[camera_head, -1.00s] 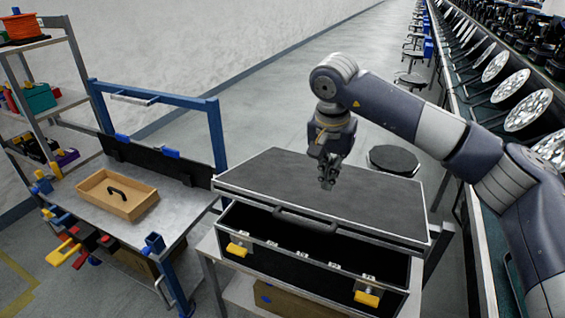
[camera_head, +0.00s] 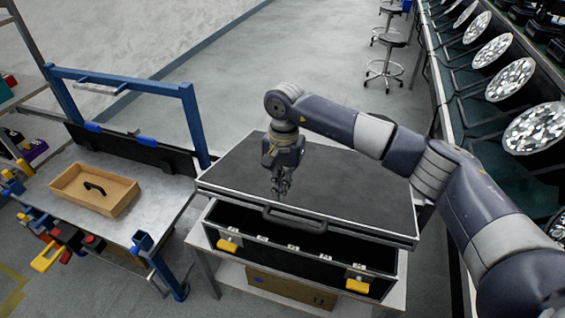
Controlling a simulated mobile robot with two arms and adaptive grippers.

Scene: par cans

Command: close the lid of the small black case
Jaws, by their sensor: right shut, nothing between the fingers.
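The small black case (camera_head: 300,262) stands on a light table, with its long open front and two yellow latches facing me. Its black lid (camera_head: 350,190) with metal edging is partly lowered, leaving a dark gap between its front edge and the case body. A black handle (camera_head: 293,222) is on the lid's front edge. My right gripper (camera_head: 281,193) is shut and empty, pointing down over the front left part of the lid, close behind the handle. I cannot tell if its fingertips touch the lid. My left gripper is not in view.
To the left is a metal workbench (camera_head: 165,205) with a wooden tray (camera_head: 70,187) and a blue frame (camera_head: 190,125). Par cans (camera_head: 510,78) line a rack on the right. A stool (camera_head: 386,68) stands on the floor behind. A cardboard box (camera_head: 290,287) sits beneath the case.

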